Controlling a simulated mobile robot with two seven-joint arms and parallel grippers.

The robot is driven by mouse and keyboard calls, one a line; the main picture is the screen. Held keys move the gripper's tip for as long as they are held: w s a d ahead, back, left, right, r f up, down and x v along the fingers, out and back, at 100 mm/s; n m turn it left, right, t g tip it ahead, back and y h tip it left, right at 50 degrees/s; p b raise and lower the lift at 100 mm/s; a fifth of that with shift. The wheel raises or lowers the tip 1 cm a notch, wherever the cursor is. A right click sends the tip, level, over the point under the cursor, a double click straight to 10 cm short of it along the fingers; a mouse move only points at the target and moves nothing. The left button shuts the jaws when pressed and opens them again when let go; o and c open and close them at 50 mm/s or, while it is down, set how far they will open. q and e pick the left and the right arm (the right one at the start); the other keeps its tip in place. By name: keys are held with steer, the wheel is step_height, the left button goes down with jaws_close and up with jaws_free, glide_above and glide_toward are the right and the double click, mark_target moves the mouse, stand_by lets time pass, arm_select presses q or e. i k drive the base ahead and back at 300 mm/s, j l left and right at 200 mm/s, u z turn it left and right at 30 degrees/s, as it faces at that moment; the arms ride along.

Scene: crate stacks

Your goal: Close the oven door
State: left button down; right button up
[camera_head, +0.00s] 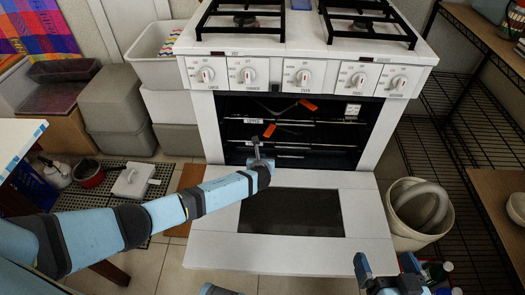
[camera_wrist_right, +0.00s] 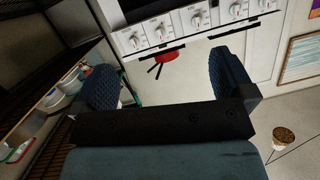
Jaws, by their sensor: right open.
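The white oven (camera_head: 205,125) has its door (camera_head: 210,240) folded down, low in front of its dark, racked inside. The door has a dark window. My left arm reaches in from the left, and its gripper (camera_head: 258,148) is over the door in front of the oven opening; whether its jaws are apart is unclear. My right gripper (camera_head: 386,265) is open and empty at the bottom right, near the door's right corner in the picture. In the right wrist view its spread fingers (camera_wrist_right: 165,80) frame part of the white oven front with knobs (camera_wrist_right: 158,30).
A white bin (camera_head: 408,240) stands right of the oven, beside a dark wire shelf (camera_head: 450,150). Grey crates (camera_head: 118,110) and a white tub (camera_head: 150,68) are at the left. Bottles (camera_head: 437,272) stand at the lower right. Bare tiled floor shows left of the door.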

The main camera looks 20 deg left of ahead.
mark_target(307, 223)
steer(key=k+l, duration=0.2)
steer(key=k, duration=0.3)
steer(key=k+l, duration=0.2)
steer(key=k, duration=0.25)
